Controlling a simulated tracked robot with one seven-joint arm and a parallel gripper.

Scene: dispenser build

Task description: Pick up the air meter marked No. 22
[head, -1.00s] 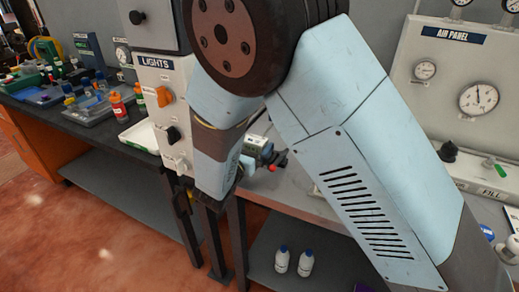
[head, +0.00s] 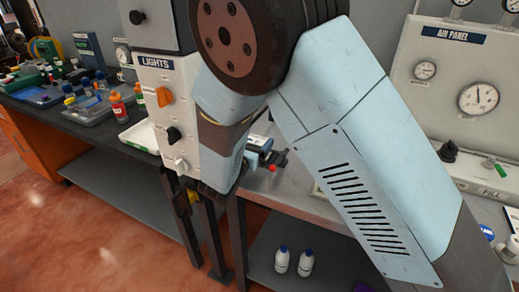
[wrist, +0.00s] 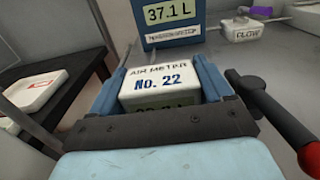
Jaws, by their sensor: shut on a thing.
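The air meter marked No. 22 (wrist: 160,86) is a small white block with blue lettering and a dark display, partly cut off by my gripper's body in the wrist view. My gripper (wrist: 158,72) is shut on it, with one blue finger along each side. In the head view my gripper is mostly hidden behind my own arm. The meter cannot be made out clearly there.
A blue box with a 37.1 L display (wrist: 172,14) stands just beyond the meter. A white block marked FLOW (wrist: 241,27) lies at right. A black lever with a red end (wrist: 305,152) is close on the right. A white tray (wrist: 38,88) is at left.

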